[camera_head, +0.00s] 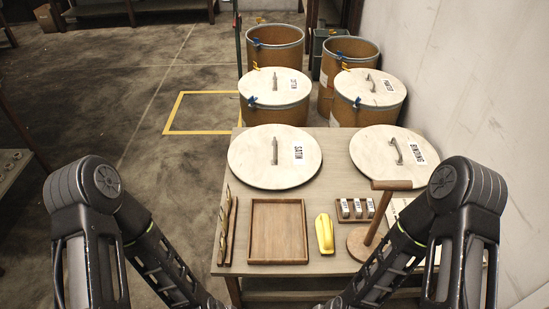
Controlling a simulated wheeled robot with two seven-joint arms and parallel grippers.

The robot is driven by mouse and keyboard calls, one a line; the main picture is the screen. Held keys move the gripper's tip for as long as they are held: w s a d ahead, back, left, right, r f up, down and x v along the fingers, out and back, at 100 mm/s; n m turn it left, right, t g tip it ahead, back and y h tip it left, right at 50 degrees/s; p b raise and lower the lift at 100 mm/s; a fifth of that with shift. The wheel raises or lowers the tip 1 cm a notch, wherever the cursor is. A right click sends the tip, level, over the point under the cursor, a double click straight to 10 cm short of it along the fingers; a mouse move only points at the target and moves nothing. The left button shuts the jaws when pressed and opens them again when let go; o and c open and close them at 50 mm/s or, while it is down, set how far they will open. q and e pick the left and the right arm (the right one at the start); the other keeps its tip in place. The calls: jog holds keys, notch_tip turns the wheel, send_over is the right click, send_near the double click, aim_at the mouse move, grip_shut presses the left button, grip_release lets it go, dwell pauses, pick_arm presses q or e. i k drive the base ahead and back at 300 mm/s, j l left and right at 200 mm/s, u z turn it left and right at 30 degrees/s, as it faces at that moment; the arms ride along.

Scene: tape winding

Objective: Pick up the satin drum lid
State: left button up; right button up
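The satin drum lid (248,157) is a round, pale wooden disc with a grey handle near its middle and a label reading SATIN. It lies flat at the back left of the table. Beside it on the right lies a similar lid (378,160) with a label that seems to read BINDING. My two arms come in from the lower left and lower right and run down out of the picture. Neither gripper shows, and nothing touches the satin lid.
The table (325,215) holds an empty wooden tray (277,262), a yellow tool (324,234), a small block holder (356,222) and a wooden T-handled stand (374,214). Lidded drums (275,115) (366,115) stand behind, with open drums farther back. A wall is on the right.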

aim_at(269, 157)
jog(key=u, duration=3.1)
jog(key=i+z, duration=0.1)
jog(key=i, duration=0.45)
jog(key=i+l+z, duration=0.15)
jog(key=i+z, duration=1.1)
jog(key=i+j+z, duration=0.25)
jog(key=z, duration=0.15)
jog(key=i+l+z, duration=0.15)
jog(key=i+z, duration=0.3)
jog(key=i, duration=0.2)
jog(key=i+z, duration=0.45)
jog(key=i, duration=0.2)
jog(key=i+u, duration=0.2)
jog(key=i, duration=1.2)
jog(key=z, duration=3.55)
